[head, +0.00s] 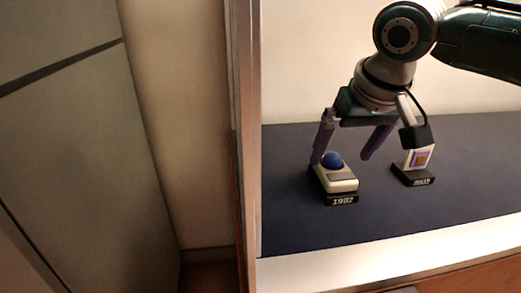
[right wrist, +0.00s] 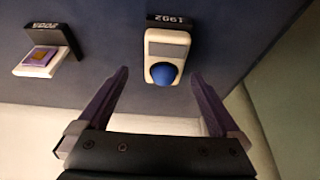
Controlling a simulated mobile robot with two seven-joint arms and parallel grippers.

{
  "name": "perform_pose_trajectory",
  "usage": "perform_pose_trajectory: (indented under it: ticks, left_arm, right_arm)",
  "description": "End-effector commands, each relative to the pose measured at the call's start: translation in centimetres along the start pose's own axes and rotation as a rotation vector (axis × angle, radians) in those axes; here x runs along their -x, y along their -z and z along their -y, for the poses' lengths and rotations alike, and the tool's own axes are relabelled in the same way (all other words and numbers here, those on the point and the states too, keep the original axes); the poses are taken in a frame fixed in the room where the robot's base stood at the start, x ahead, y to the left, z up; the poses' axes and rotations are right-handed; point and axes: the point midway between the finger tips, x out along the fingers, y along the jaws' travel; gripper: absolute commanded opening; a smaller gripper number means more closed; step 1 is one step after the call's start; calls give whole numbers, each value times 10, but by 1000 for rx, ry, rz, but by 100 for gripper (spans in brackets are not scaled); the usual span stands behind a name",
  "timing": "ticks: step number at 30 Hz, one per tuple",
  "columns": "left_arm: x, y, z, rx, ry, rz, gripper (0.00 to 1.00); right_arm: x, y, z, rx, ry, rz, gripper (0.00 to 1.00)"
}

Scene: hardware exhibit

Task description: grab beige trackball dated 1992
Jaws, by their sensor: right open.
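The beige trackball (head: 342,180) with a blue ball stands on the dark shelf, with a black label reading 1992 at its front. It also shows in the right wrist view (right wrist: 168,45), label side away from the gripper. My right gripper (head: 340,160) is open and empty. In the head view its left finger overlaps the trackball's rear left side; its right finger is to the right, clear of it. In the right wrist view the trackball lies just beyond the fingertips (right wrist: 160,75), roughly between their lines. I cannot tell whether anything touches. My left gripper is not in view.
A second exhibit, a white piece with a purple and yellow square (head: 421,159) on a black labelled base, stands to the right. The dark shelf surface (head: 290,225) is otherwise clear. A vertical post (head: 243,140) borders the shelf at left; a pale ledge (head: 390,250) runs along its front.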

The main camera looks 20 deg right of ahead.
Motion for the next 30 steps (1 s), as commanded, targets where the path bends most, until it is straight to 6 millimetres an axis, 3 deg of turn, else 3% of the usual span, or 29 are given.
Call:
perform_pose_trajectory:
  ticks: [9,19,30]
  left_arm:
    - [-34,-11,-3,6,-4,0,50]
    - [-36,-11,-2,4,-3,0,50]
    - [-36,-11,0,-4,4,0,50]
  right_arm:
    - [-47,3,6,0,-1,0,100]
    - [-53,5,6,3,0,-1,100]
    - [-53,5,6,2,0,-1,60]
